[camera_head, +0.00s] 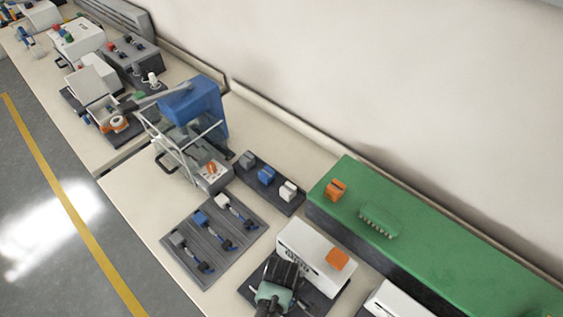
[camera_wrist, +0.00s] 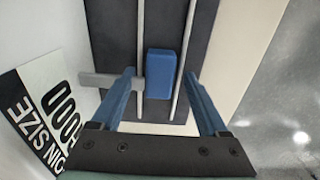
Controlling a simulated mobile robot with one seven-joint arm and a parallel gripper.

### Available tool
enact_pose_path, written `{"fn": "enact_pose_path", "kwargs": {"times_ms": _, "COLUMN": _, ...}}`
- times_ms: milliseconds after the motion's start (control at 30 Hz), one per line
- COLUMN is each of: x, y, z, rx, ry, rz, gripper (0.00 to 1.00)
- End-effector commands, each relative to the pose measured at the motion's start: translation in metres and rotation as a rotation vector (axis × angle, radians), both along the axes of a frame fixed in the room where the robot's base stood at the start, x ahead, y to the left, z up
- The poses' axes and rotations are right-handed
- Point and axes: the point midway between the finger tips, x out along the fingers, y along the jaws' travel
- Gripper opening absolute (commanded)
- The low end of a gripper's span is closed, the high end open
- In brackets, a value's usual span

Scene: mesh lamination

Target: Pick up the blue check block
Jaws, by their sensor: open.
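A blue block (camera_wrist: 160,74), which I take to be the check block, sits on a dark plate between two pale rails in the wrist view. My gripper (camera_wrist: 159,72) is open, with one blue finger on each side of the block. No finger is seen to press on it. A grey bar (camera_wrist: 108,80) reaches from the left past the left finger toward the block. In the head view my gripper (camera_head: 281,276) is beside a white box with lettering (camera_head: 300,250), and this block is hidden there.
The white box's lettered face (camera_wrist: 38,112) is close on the left in the wrist view. A dark tray (camera_head: 247,184) holds a grey, a blue and a white block. A grey mat (camera_head: 190,238) and a green machine (camera_head: 420,240) are nearby. The floor is beyond the table edge.

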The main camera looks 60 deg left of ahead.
Motion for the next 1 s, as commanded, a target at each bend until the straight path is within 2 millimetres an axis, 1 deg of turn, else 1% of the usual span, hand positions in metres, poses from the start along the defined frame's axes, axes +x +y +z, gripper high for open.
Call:
{"fn": "enact_pose_path", "kwargs": {"times_ms": 167, "x": 0.0002, "y": 0.0001, "z": 0.0000, "rx": 0.000, "ry": 0.000, "rz": 0.000, "gripper": 0.78}}
{"fn": "enact_pose_path", "kwargs": {"times_ms": 267, "x": 0.0002, "y": 0.0001, "z": 0.0001, "rx": 0.000, "ry": 0.000, "rz": 0.000, "gripper": 0.61}}
{"fn": "enact_pose_path", "kwargs": {"times_ms": 400, "x": 0.0002, "y": 0.0001, "z": 0.0003, "rx": 0.000, "ry": 0.000, "rz": 0.000, "gripper": 0.36}}
{"fn": "enact_pose_path", "kwargs": {"times_ms": 567, "x": 0.0001, "y": 0.0000, "z": 0.0003, "rx": 0.000, "ry": 0.000, "rz": 0.000, "gripper": 0.07}}
{"fn": "enact_pose_path", "kwargs": {"times_ms": 600, "x": 0.0001, "y": 0.0000, "z": 0.0003, "rx": 0.000, "ry": 0.000, "rz": 0.000, "gripper": 0.00}}
{"fn": "enact_pose_path", "kwargs": {"times_ms": 1000, "x": 0.0004, "y": 0.0003, "z": 0.0027, "rx": 0.001, "ry": -0.001, "rz": 0.000, "gripper": 0.00}}
